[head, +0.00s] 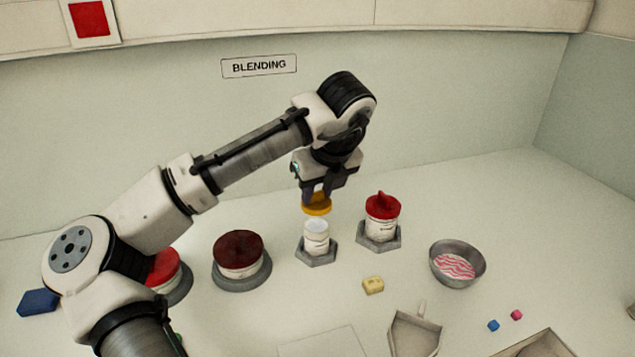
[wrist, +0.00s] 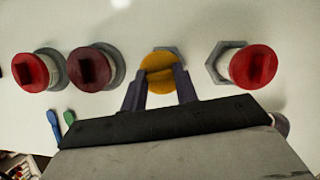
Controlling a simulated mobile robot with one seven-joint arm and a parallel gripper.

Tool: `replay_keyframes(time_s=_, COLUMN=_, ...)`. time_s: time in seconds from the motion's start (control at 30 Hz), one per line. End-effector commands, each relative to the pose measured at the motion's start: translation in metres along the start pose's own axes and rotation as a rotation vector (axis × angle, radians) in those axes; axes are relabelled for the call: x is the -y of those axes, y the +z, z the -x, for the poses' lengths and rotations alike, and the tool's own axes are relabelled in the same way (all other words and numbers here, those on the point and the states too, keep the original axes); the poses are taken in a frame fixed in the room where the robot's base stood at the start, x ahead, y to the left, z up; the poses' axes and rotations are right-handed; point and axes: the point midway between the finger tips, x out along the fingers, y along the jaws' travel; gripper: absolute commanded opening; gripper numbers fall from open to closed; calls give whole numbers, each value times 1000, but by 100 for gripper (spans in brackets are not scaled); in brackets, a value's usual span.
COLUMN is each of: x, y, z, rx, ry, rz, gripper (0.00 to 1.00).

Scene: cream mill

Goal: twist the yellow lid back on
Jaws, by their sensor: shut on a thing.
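The yellow lid (head: 317,209) is held in my gripper (head: 317,194), just above the open white jar (head: 316,238). A small gap shows between lid and jar in the head view. The jar stands upright in a grey hexagonal holder (head: 317,260). In the wrist view, the yellow lid (wrist: 160,72) sits between the two fingers of my gripper (wrist: 161,80), which are shut on its raised grip. The lid hides the jar there, and part of the holder (wrist: 178,54) shows behind it.
A red-lidded jar (head: 382,218) stands close right of the white jar. A dark-red-lidded jar (head: 239,254) and a red-lidded jar (head: 166,270) stand left. A metal bowl (head: 457,264), yellow block (head: 373,285) and scoop (head: 414,335) lie to the right and front.

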Motion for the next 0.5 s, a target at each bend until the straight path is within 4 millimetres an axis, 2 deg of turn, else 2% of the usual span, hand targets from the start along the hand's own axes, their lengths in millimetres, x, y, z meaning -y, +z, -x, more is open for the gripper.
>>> replay_keyframes(time_s=0.5, x=0, y=-12, z=-30, rx=-3, ry=0, rz=0, gripper=8)
